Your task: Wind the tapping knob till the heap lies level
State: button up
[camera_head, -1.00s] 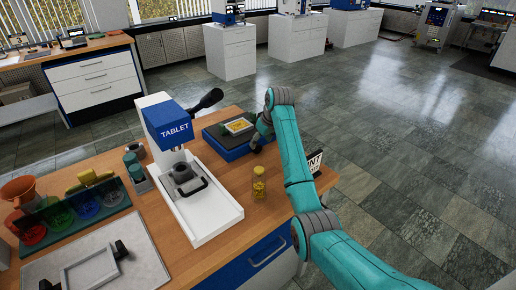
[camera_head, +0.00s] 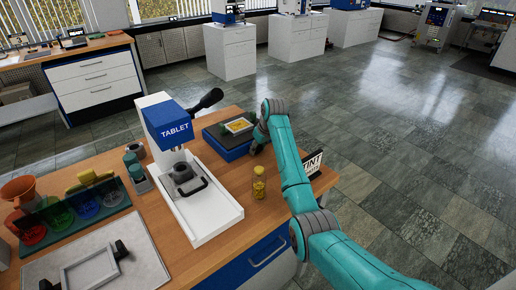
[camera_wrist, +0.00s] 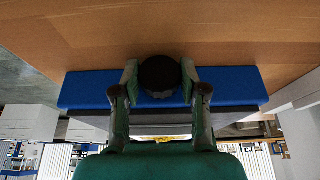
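The tapping unit is a low blue base with a dark top (camera_head: 215,134), at the back right of the bench. A green-edged tray with a yellow heap (camera_head: 239,125) sits on top; whether the heap is level is too small to tell. In the wrist view the blue base (camera_wrist: 235,85) has a round black knob (camera_wrist: 160,75) at its front. My gripper (camera_wrist: 160,82) has a finger on each side of the knob, with no clear gap, and looks shut on it. Only a yellow sliver of the heap shows in the wrist view.
A white and blue tablet press (camera_head: 172,130) stands left of the unit. A yellow-filled jar (camera_head: 259,184) stands close left of my arm. A sign (camera_head: 313,164) stands at the bench's right edge. Coloured funnels and a grey tray (camera_head: 140,245) lie front left.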

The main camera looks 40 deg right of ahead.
jog(key=shift+d+y, duration=0.15)
jog(key=shift+y, duration=0.65)
jog(key=o, duration=1.1)
jog(key=v, duration=1.2)
jog(key=shift+w+a, duration=0.1)
jog(key=shift+a, duration=0.1)
